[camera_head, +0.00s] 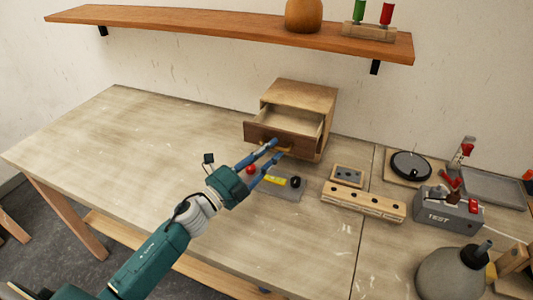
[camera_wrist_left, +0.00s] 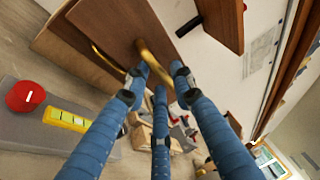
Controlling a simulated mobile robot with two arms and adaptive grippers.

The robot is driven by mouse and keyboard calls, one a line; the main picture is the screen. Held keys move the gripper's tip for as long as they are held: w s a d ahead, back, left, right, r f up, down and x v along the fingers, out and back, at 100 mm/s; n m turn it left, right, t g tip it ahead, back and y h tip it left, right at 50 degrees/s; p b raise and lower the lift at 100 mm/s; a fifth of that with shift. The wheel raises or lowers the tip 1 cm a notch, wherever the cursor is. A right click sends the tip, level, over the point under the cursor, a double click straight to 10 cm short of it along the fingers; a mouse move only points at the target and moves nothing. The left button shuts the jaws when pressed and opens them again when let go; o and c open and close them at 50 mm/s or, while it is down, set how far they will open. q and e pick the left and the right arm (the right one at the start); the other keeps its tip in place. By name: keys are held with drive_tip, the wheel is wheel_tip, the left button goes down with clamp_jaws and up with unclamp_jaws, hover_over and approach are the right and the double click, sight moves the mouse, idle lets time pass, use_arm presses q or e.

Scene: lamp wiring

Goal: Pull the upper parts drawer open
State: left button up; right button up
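The wooden parts cabinet (camera_head: 303,95) stands on the bench at the back wall. Its upper drawer (camera_head: 268,136) is pulled out, and its empty-looking inside shows. The drawer's brass handle (camera_head: 287,149) also shows in the left wrist view (camera_wrist_left: 141,48). My left gripper (camera_head: 276,150) has its blue fingertips at this handle, spread apart around its end; they do not look clamped on it. The lower drawer's handle (camera_wrist_left: 102,56) shows in the left wrist view, with that drawer shut. My right gripper is not in view.
A wooden block with holes (camera_head: 362,201), a test box (camera_head: 447,213) and a grey lamp shade (camera_head: 450,273) stand right. A shelf (camera_head: 230,27) hangs above. The bench's left is clear.

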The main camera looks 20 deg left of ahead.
use_arm(q)
drive_tip(key=v, duration=1.2)
drive_tip(key=shift+s, duration=0.1)
